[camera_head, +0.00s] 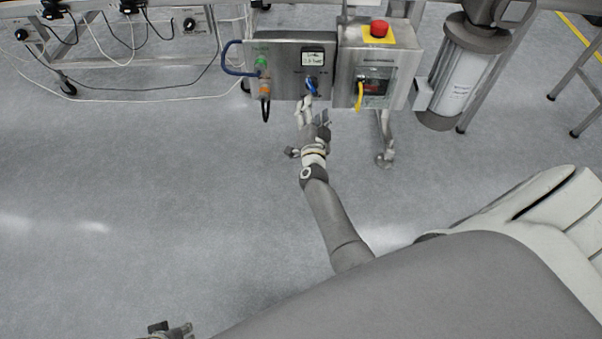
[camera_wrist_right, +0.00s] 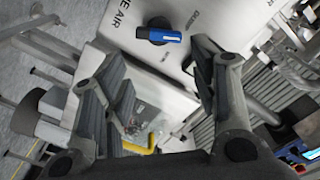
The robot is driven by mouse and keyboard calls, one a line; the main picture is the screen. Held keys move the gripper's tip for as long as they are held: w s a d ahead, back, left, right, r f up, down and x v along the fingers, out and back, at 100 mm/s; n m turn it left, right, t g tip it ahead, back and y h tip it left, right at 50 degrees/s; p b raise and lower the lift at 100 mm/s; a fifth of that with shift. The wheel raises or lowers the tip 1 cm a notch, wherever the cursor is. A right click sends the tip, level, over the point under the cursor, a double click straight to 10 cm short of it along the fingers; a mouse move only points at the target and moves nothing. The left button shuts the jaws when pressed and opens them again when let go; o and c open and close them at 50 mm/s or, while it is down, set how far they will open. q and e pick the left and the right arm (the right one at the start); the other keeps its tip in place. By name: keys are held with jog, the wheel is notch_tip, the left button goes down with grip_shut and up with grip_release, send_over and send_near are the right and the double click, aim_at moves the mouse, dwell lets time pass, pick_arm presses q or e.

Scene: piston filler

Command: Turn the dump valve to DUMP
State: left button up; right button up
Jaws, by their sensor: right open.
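The dump valve appears to be the knob with a blue handle (camera_head: 311,86) on the front of a grey metal box (camera_head: 287,84). My right gripper (camera_head: 308,112) is open just in front of the box, below the handle. Its fingers (camera_wrist_right: 160,62) spread either side of the handle in the wrist view, with no visible contact. My left gripper (camera_head: 172,330) is partly cut off at the bottom edge; its jaw state is unclear.
Right of the valve box is another box (camera_head: 402,60) with a red emergency button (camera_head: 379,28) and a yellow handle (camera_head: 359,96). A blue hose (camera_head: 227,58) loops at the left. A grey-white cylinder (camera_head: 458,75) stands right. The floor below is clear.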

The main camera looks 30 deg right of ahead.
jog(key=s+a+f+n+g+y+p, duration=0.4)
jog(key=s+a+f+n+y+p, duration=0.4)
jog(key=s+a+f+n+p, duration=0.2)
jog(key=shift+s+a+f+n+g+p, duration=0.3)
jog(key=shift+s+a+f+p, duration=1.1)
jog(key=shift+s+f, duration=0.8)
jog(key=shift+o, duration=0.3)
jog(key=shift+s+r, duration=0.15)
jog(key=shift+r, duration=0.05)
